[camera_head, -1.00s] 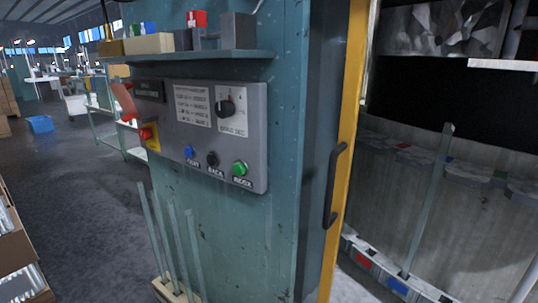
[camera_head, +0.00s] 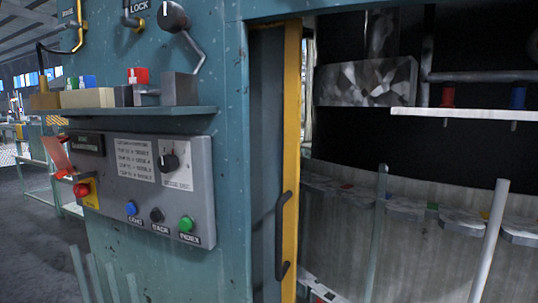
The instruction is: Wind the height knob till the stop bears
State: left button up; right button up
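No knob in the camera_head view carries a label that I can read as height. A black rotary knob (camera_head: 168,161) sits on the grey control panel (camera_head: 205,170), beside a plate with small scale text. Higher on the teal cabinet there is a larger dark round knob (camera_head: 173,16) with a bent metal rod running down from it. A black fitting marked LOCK (camera_head: 134,20) is to its left. I cannot make out any stop. Neither of my grippers shows in this view.
Below the dial are blue (camera_head: 131,208), black and green (camera_head: 186,224) buttons; a red button (camera_head: 82,190) is at left. A teal shelf (camera_head: 150,111) with blocks juts out above the panel. A yellow-edged door (camera_head: 291,150) with a black handle is right, beside an open machine bay with upright tubes.

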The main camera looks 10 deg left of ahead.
aim_at(170, 18)
jog(key=z, duration=1.75)
jog(key=k, duration=1.4)
jog(key=u, duration=0.55)
